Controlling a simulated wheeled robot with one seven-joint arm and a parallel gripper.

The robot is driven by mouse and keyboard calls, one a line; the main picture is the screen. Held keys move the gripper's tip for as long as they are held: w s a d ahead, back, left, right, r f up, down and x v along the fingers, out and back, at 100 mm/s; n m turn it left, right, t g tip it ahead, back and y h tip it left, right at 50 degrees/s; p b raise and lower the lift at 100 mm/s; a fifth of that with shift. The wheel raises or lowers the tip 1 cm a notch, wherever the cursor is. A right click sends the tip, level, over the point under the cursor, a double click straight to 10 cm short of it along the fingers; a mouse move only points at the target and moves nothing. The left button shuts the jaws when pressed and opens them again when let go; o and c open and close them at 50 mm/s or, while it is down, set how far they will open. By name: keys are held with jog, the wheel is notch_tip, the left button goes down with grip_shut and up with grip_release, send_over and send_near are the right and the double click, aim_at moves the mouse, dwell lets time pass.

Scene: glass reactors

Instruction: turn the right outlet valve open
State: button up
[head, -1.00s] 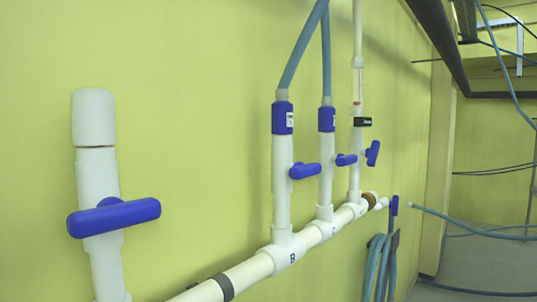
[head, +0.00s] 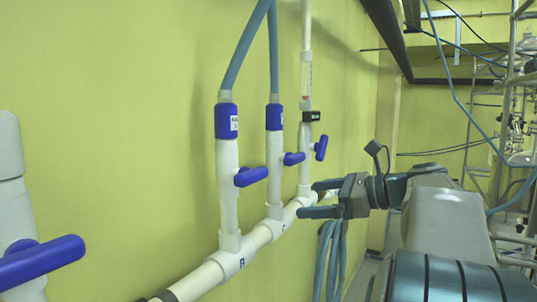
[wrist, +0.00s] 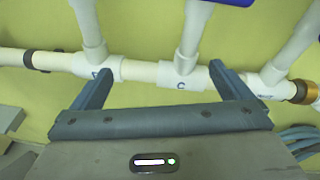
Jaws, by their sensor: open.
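Several white pipes with blue valve handles run up the yellow wall. The rightmost pipe's blue handle (head: 320,147) is tilted, closer to upright. The middle pipe's handle (head: 293,158) and the left riser's handle (head: 251,176) stick out crosswise to their pipes. My gripper (head: 306,198) is open and empty, below these handles and near the horizontal pipe. In the wrist view its fingers (wrist: 162,70) spread toward the horizontal pipe by the mark C. A part of a blue handle (wrist: 236,2) shows at the top edge; the other handles are out of that view.
The horizontal white pipe (head: 195,280) runs along the wall with a brass-coloured fitting (wrist: 304,91) toward its right end. Blue hoses (head: 330,255) hang below it. A large blue handle (head: 40,262) is near at left. Metal racks stand at far right.

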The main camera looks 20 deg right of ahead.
aim_at(300, 155)
jog(key=s+d+r+m+t, duration=0.2)
jog(key=d+r+m+t, duration=0.1)
jog(key=d+r, duration=0.45)
jog(key=shift+y, duration=0.4)
jog(key=p+x, duration=0.2)
jog(key=x, duration=1.2)
jog(key=shift+s+a, duration=0.1)
jog(key=shift+a, duration=0.05)
jog(key=c, duration=1)
